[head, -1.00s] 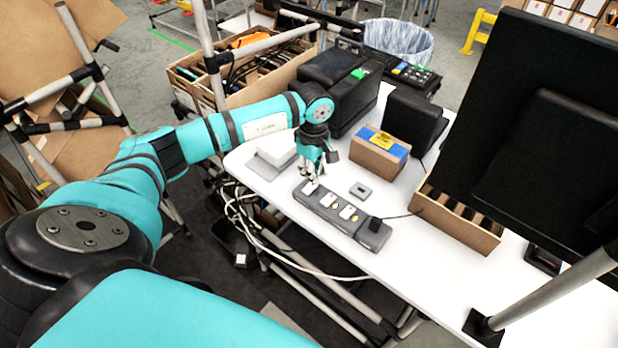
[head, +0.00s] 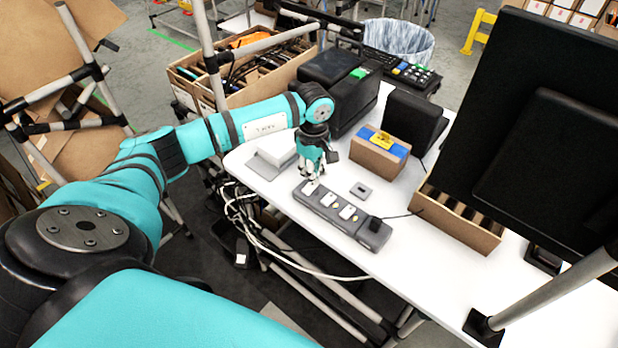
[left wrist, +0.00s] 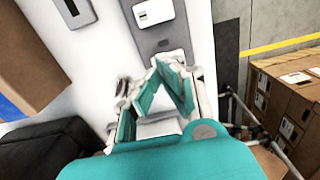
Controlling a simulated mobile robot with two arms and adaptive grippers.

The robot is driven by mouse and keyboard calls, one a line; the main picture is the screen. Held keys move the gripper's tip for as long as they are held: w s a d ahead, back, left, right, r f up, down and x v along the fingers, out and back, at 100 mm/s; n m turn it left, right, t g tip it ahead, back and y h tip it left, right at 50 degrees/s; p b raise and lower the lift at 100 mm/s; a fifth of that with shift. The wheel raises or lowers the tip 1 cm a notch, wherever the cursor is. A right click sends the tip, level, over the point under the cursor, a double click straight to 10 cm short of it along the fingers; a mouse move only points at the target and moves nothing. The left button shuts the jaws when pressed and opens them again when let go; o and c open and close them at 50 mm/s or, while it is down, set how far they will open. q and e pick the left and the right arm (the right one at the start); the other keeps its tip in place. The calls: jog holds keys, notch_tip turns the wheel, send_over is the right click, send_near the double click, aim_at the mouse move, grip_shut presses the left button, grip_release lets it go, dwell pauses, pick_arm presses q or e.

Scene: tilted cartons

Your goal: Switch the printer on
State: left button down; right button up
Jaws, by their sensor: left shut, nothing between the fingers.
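A grey power strip (head: 328,206) with white sockets lies along the table's front edge; a black plug (head: 376,224) sits at its right end. My left gripper (head: 311,182) points down at the strip's left end, shut and empty. Its fingertips are at or just above the strip; contact cannot be told. In the left wrist view the fingers (left wrist: 160,92) hide part of the strip (left wrist: 152,38). A black boxy machine (head: 338,76) with a green label, possibly the printer, stands behind the gripper. My right gripper is not in view.
A small grey switch-like piece (head: 361,190) lies behind the strip. A carton with blue tape (head: 378,158), a black device (head: 414,122), an open carton (head: 456,226) and a large monitor (head: 545,120) stand on the table. Cables (head: 262,235) hang below the front edge.

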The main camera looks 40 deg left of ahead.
aim_at(313, 184)
pick_arm(q)
jog(key=shift+f+b, duration=0.95)
jog(key=shift+f, duration=0.15)
dwell(0.4)
jog(key=shift+r+p, duration=1.85)
jog(key=shift+r, duration=1.7)
jog(key=shift+s+f, duration=0.1)
